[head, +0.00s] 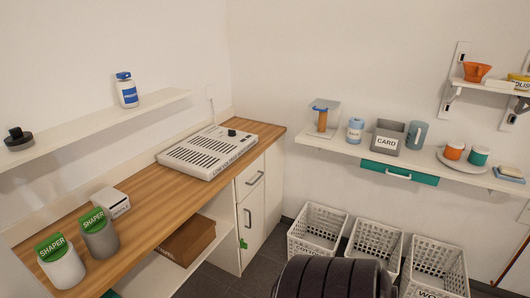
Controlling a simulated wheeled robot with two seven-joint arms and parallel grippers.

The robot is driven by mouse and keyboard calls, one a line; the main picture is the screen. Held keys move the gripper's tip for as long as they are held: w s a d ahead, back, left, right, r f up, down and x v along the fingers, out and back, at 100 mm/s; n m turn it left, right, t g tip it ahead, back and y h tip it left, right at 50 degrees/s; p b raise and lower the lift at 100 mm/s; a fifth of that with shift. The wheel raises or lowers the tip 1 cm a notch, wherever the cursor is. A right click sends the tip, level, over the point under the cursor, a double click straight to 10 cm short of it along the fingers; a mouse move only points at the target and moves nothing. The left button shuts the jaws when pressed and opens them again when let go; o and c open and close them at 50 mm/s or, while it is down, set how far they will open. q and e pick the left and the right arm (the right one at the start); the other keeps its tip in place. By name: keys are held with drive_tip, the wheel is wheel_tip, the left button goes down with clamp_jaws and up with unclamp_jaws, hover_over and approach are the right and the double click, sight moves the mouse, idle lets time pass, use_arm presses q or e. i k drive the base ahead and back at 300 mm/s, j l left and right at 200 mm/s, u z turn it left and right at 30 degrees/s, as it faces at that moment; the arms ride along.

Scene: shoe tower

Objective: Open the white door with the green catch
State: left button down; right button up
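The white door (254,224) is in the front of the wooden-topped counter, below a drawer. It looks shut. A pale bar handle (247,218) stands upright on it. The green catch (243,243) sits at the door's left edge, low down, beside the open shelf space. Neither of my grippers shows in the head view, so I cannot see what they hold.
The white drawer (250,178) is above the door. An open shelf with a brown box (187,241) is to its left. White baskets (317,230) stand on the floor to the right. Dark floor (262,263) shows clear before the door.

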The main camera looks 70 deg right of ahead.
sight(255, 227)
drive_tip(key=z, duration=2.05)
drive_tip(key=i+l+u, duration=0.15)
drive_tip(key=u, duration=0.25)
drive_tip(key=i+l+u, duration=0.2)
drive_tip(key=u, duration=0.25)
